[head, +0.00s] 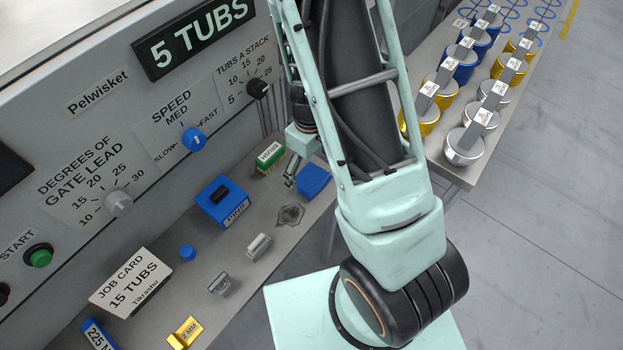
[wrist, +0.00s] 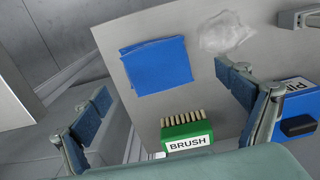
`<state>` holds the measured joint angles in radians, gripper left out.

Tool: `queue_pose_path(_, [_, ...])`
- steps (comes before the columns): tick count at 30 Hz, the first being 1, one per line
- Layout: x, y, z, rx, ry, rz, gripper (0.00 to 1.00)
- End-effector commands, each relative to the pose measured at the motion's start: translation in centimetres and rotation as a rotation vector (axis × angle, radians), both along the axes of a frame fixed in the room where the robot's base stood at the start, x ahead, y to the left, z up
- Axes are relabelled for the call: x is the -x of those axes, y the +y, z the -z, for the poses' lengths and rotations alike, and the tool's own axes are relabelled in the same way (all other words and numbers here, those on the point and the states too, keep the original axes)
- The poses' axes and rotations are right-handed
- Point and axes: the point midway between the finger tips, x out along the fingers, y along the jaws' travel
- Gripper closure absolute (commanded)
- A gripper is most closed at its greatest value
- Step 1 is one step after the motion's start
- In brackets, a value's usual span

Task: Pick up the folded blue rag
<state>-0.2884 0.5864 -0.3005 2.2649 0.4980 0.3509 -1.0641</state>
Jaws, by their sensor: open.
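The folded blue rag (head: 313,180) lies flat on the grey shelf of the machine, close to its right end and beside my arm. In the wrist view the rag (wrist: 158,66) lies ahead of my fingers, near the shelf edge. My gripper (wrist: 168,118) is open and empty, its two blue-padded fingers wide apart. The rag sits beyond the gap between the fingertips and is not touched. In the head view my gripper is partly hidden by my arm, just left of the rag.
A green brush (wrist: 187,136) lies close below the rag in the wrist view. A crumpled clear piece (wrist: 227,33) and a blue PINS box (head: 223,201) are nearby. The job card (head: 130,283) stands further left. Tubs line a table (head: 437,160) at right.

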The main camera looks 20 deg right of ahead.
Motion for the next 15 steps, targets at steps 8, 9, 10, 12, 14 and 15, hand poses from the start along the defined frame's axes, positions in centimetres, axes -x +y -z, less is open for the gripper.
queue_pose_path(8, [-0.4, -0.6, 3.2, 0.0, 0.004, 0.002, 0.07])
queue_pose_path(9, [-0.4, -0.6, 3.7, 0.0, 0.004, 0.001, 0.07])
queue_pose_path(10, [-0.4, -0.6, 4.1, 0.0, 0.002, 0.002, 0.07])
queue_pose_path(12, [-0.4, -0.6, 4.6, 0.0, 0.002, 0.0, 0.07])
queue_pose_path(14, [-0.4, -0.6, 4.9, 0.0, 0.001, 0.001, 0.07])
queue_pose_path(15, [-0.4, -0.6, 5.0, 0.001, 0.001, 0.001, 0.07])
